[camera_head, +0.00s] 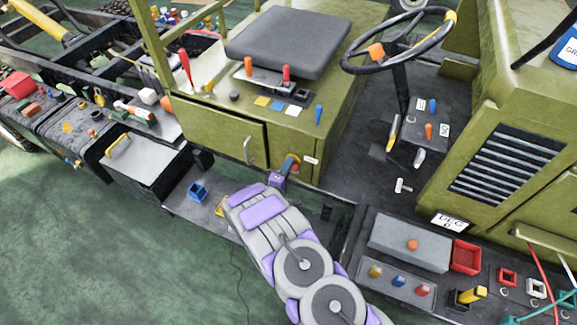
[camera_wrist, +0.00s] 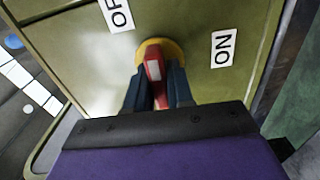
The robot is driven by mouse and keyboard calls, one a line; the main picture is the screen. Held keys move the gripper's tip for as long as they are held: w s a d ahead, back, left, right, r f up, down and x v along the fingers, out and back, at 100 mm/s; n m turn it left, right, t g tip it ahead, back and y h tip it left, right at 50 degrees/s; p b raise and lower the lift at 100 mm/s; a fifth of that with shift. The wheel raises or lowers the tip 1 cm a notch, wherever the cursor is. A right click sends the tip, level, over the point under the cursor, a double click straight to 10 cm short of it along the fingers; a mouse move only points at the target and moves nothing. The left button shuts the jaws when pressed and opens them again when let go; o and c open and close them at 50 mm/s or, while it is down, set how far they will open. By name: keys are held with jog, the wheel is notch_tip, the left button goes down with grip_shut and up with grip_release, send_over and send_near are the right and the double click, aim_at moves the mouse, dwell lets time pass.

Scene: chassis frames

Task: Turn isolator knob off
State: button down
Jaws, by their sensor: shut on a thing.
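The isolator knob (camera_wrist: 153,68) is red with a light stripe and sits on a round yellow base (camera_wrist: 171,49) on an olive panel. In the wrist view its handle stands between an "ON" label (camera_wrist: 223,49) on the right and a partly cut-off label (camera_wrist: 118,14) on the upper left, starting with "O". My gripper (camera_wrist: 158,82) is shut on the knob, one dark finger on each side. In the head view my gripper (camera_head: 287,170) is at the front of the seat box, by its lower right corner, and mostly hides the knob.
The seat box (camera_head: 218,130) carries a grey seat (camera_head: 288,42) and small levers. A steering wheel (camera_head: 399,35) and pedals are to the right. A grey box (camera_head: 410,242) and red bin (camera_head: 466,256) are lower right.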

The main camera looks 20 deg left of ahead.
jog(key=shift+s+a+f, duration=0.1)
jog(key=shift+a, duration=0.1)
dwell(0.3)
jog(key=c, duration=1.4)
grip_release()
jog(key=o, duration=0.3)
jog(key=shift+a+f, duration=0.1)
jog(key=shift+a, duration=0.15)
jog(key=shift+d, duration=0.1)
jog(key=shift+d, duration=0.1)
jog(key=shift+s, duration=0.35)
jog(key=s, duration=0.5)
jog(key=s+a, duration=0.1)
jog(key=s, duration=0.5)
jog(key=s+p, duration=0.1)
jog(key=s, duration=0.4)
jog(key=shift+s+a, duration=0.25)
jog(key=shift+a, duration=0.1)
jog(key=shift+f, duration=0.1)
